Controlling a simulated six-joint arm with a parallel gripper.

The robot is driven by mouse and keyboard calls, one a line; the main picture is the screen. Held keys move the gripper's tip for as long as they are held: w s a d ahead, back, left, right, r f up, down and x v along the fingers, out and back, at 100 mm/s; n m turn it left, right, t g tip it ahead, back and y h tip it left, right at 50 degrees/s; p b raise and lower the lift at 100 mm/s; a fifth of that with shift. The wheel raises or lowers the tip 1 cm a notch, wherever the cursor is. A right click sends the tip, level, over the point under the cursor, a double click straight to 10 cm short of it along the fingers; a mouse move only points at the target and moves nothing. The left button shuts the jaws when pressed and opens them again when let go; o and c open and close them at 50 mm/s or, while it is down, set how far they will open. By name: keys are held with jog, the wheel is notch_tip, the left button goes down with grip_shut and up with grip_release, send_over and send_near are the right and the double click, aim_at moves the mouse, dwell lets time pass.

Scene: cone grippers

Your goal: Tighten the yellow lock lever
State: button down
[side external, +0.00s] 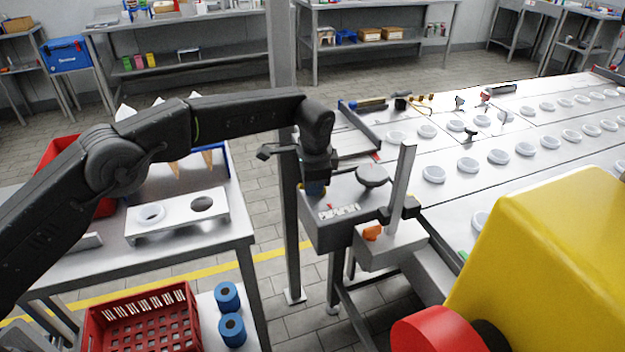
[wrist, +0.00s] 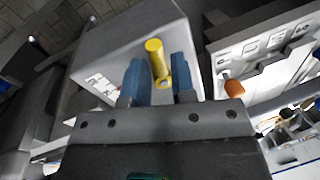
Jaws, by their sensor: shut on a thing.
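The yellow lock lever (wrist: 156,62) is a short yellow cylinder on the top of a grey box (wrist: 125,45), seen in the wrist view. My gripper (wrist: 160,72) has its two blue fingers on either side of the lever and is shut on it. In the side view my gripper (side external: 315,188) points down at the left end of the grey box (side external: 335,225), and its fingers hide most of the lever there.
A round dark knob (side external: 372,175) and an upright grey post (side external: 402,175) stand to the right of my gripper. An orange knob (side external: 372,232) sits below the post. A conveyor with several white rings (side external: 468,165) lies to the right. A large yellow machine (side external: 550,255) fills the right foreground.

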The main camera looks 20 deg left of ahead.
jog(key=shift+s+d+n, duration=0.1)
jog(key=shift+s+n, duration=0.05)
jog(key=shift+n, duration=0.55)
jog(key=c, duration=1.1)
grip_release()
jog(key=r, duration=0.4)
jog(key=s+d+r, duration=0.1)
jog(key=r, duration=0.6)
jog(key=shift+s+d+r, duration=0.3)
jog(key=shift+s+r, duration=0.05)
jog(key=shift+r, duration=0.05)
